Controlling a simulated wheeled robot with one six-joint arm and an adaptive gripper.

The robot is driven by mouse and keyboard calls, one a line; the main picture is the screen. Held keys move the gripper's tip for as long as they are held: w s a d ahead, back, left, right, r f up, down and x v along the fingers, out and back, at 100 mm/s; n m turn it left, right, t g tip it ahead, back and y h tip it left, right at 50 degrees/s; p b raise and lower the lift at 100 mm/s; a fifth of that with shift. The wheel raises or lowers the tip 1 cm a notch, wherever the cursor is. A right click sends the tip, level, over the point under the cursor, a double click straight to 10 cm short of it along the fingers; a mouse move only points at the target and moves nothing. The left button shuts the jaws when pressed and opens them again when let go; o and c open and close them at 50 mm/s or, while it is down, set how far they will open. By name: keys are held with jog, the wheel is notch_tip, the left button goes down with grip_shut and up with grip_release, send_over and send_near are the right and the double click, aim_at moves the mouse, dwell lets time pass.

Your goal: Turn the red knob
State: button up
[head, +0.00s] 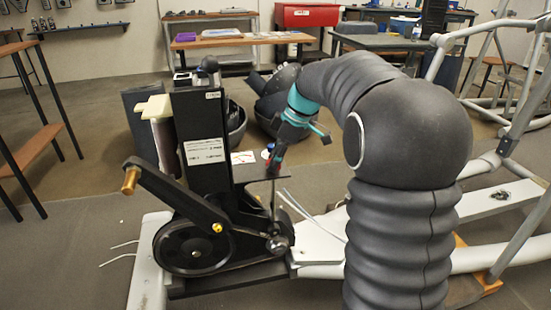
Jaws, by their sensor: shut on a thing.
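The black upright (203,130) with white labels stands left of the gripper. A black flywheel (188,250) and a crank arm (180,195) with a brass-coloured end sit in front of it.
Loose white cables (300,212) stick out right of the plate. The machine's pale frame (510,198) extends right behind my arm. Dark bins (272,95) stand behind. A wooden-topped table (240,40) and a red cabinet (307,16) are at the back. Open floor lies left.

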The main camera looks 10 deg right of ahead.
jog(key=n+g+p, duration=0.1)
jog(key=n+g, duration=0.1)
jog(key=n, duration=0.3)
jog(key=shift+w+n+p, duration=0.1)
jog(key=shift+n+p, duration=0.2)
jog(key=shift+f+n+g+p, duration=0.1)
jog(key=shift+n+g+p, duration=0.7)
jog(key=shift+n, duration=1.3)
jog(key=shift+h, duration=0.3)
jog(key=o, duration=1.1)
jog(key=shift+w, duration=0.1)
jog(key=shift+o, duration=0.2)
jog(key=v, duration=1.2)
jog(key=shift+w, duration=0.1)
